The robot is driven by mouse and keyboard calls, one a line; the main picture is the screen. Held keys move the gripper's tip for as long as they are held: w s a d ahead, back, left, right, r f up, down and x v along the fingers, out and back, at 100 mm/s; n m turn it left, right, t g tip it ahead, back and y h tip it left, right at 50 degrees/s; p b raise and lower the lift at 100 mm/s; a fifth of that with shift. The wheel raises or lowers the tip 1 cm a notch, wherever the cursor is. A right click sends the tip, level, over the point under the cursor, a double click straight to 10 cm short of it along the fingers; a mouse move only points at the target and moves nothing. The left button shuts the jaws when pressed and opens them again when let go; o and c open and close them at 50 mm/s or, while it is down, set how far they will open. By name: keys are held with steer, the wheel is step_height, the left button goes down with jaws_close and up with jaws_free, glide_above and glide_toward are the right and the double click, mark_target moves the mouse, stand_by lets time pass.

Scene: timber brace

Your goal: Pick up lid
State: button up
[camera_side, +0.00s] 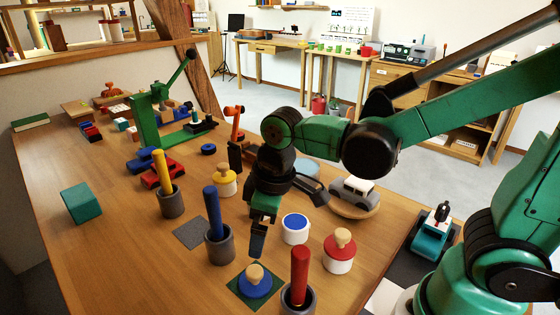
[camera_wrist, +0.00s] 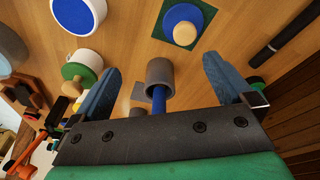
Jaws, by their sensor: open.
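A blue lid (camera_side: 257,283) with a round wooden knob lies on a dark green square mat (camera_side: 238,290) at the front of the table. It also shows at the top of the wrist view (camera_wrist: 180,17). My gripper (camera_side: 258,240) points down just behind and above the lid, apart from it. In the wrist view its two blue-grey fingers are spread wide with nothing held between them (camera_wrist: 161,66). A white jar (camera_side: 295,236) with a blue top face and no knob stands right of my gripper. It is at the upper left in the wrist view (camera_wrist: 80,14).
Grey cups hold a blue peg (camera_side: 212,212), a red peg (camera_side: 299,272) and a yellow peg (camera_side: 161,170) close by. A red-lidded jar (camera_side: 339,257) and a yellow-lidded jar (camera_side: 224,183) stand near. The left front table is clear around a teal cube (camera_side: 81,203).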

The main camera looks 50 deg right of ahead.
mark_target(252, 271)
steer(key=a+f+n+g, duration=0.2)
steer(key=a+f, duration=0.1)
steer(key=shift+s+a+f+n+h, duration=0.1)
steer(key=shift+f+n+h, duration=0.1)
steer(key=shift+n+h, duration=0.15)
steer(key=shift+f, duration=2.75)
steer(key=shift+c, duration=0.2)
steer(key=c, duration=1.1)
